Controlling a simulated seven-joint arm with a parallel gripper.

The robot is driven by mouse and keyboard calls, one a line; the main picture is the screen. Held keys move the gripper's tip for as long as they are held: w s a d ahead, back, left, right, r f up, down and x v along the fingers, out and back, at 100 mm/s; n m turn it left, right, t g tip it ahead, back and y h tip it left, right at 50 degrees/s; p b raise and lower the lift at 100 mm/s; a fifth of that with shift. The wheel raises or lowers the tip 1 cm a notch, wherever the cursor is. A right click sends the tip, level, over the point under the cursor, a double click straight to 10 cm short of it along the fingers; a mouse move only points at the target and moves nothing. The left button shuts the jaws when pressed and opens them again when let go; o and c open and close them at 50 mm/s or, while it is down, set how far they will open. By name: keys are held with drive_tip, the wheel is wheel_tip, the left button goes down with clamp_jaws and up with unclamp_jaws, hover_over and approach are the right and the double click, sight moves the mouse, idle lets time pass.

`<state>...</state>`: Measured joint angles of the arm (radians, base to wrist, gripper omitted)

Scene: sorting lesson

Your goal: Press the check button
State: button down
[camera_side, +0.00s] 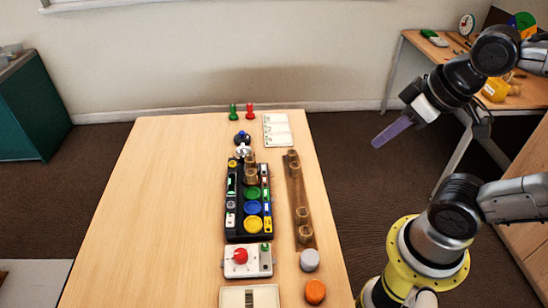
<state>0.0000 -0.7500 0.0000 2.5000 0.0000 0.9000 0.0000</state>
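A white box (236,269) with a round red button (240,256) stands near the front of the light wooden table. A small green knob (266,246) sits on the box's right part. No label is readable, so I cannot tell which part is called the check button. My gripper (379,142) hangs in the air to the right of the table, far up and right of the box. It touches nothing and holds nothing I can see. Its purple fingers overlap edge-on, so their gap is hidden.
A black tray (233,236) with green, blue and yellow discs stands behind the box. A wooden rack (296,215) with several cups is to its right. Grey (310,260) and orange (315,292) cylinders stand near the front right. The table's left half (165,210) is clear.

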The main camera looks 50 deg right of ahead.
idle(0.5)
drive_tip(key=w+a+r+m+t+y, duration=0.1)
drive_tip(key=w+a+r+m+t, duration=0.15)
drive_tip(key=w+r, duration=0.4)
drive_tip(key=w+a+r+m+t+y, duration=0.1)
drive_tip(key=w+r+t, duration=0.2)
drive_tip(key=w, duration=0.6)
drive_tip(key=m+g+h, duration=0.2)
drive_tip(key=m+h, duration=0.1)
drive_tip(key=m, duration=0.4)
hover_over(234, 167)
wheel_tip(234, 167, down, 26)
drive_tip(key=shift+f, duration=0.2)
drive_tip(key=shift+f, duration=4.3)
